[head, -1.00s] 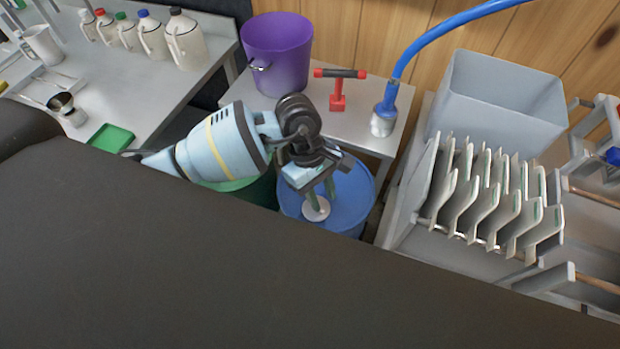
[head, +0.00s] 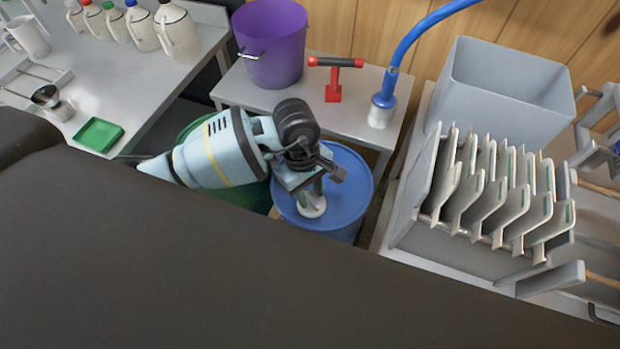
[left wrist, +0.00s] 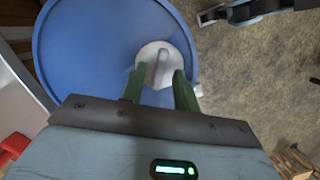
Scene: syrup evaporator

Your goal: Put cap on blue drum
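The blue drum (head: 345,205) stands on the floor in front of the small table. It also fills the upper left of the left wrist view (left wrist: 85,50). A round white cap (head: 312,207) with a raised ridge is at the drum's top, near its rim. In the left wrist view the cap (left wrist: 147,52) has its ridge between my green fingers. My left gripper (head: 312,188) points down over the cap. Its fingers (left wrist: 160,80) are apart, one on each side of the ridge, with gaps showing. Whether the cap sits fully seated I cannot tell. My right gripper is not in view.
A green drum (head: 255,193) stands left of the blue one, partly behind my arm. The small table (head: 350,100) behind holds a purple bucket (head: 272,45), a red-handled tool (head: 334,82) and a blue hose (head: 383,100). A grey plate rack (head: 430,170) stands right.

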